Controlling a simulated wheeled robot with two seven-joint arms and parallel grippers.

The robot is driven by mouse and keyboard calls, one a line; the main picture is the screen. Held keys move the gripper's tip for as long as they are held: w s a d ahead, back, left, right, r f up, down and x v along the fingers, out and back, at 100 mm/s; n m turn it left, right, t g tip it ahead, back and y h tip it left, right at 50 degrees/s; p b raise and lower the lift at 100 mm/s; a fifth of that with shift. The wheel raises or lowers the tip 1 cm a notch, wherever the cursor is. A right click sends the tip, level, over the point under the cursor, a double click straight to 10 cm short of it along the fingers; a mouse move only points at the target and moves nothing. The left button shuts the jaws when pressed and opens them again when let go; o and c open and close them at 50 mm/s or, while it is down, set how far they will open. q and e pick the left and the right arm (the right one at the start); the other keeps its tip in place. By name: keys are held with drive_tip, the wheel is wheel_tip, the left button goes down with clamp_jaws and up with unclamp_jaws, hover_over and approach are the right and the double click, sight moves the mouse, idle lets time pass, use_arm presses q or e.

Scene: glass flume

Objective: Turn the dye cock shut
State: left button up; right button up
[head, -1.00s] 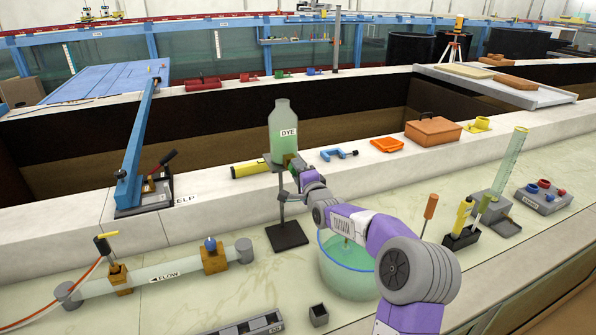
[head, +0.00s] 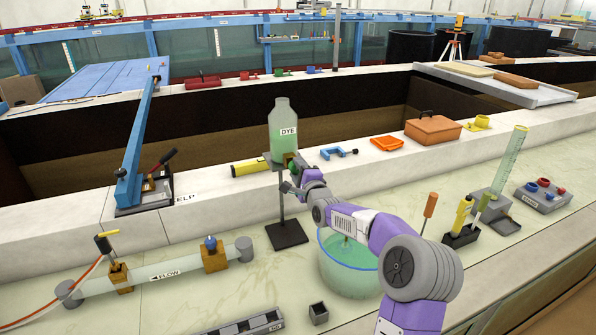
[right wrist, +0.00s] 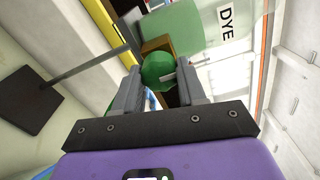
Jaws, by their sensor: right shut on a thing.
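The dye bottle (head: 284,125), holding green liquid, stands on a stand (head: 288,234) with a dark base. Its cock has a green knob (right wrist: 157,70) below the bottle, seen close up in the right wrist view, with a pale mark across it. My right gripper (right wrist: 159,78) is shut on this knob, one finger on each side. In the head view the right gripper (head: 292,172) is small at the bottle's foot and partly hides the cock. My left gripper is not in view.
A glass bucket (head: 350,270) stands below my right arm. A yellow torch-like tool (head: 250,168) and a blue clamp (head: 338,153) lie on the ledge near the bottle. A clear flow pipe (head: 170,270) lies at the left front. Bare counter lies around the stand.

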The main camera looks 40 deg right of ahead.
drive_tip(key=o, duration=1)
drive_tip(key=shift+o, duration=0.2)
drive_tip(key=v, duration=0.7)
drive_tip(key=shift+s, duration=0.25)
drive_tip(key=shift+r+p, duration=0.15)
drive_tip(key=shift+p, duration=0.15)
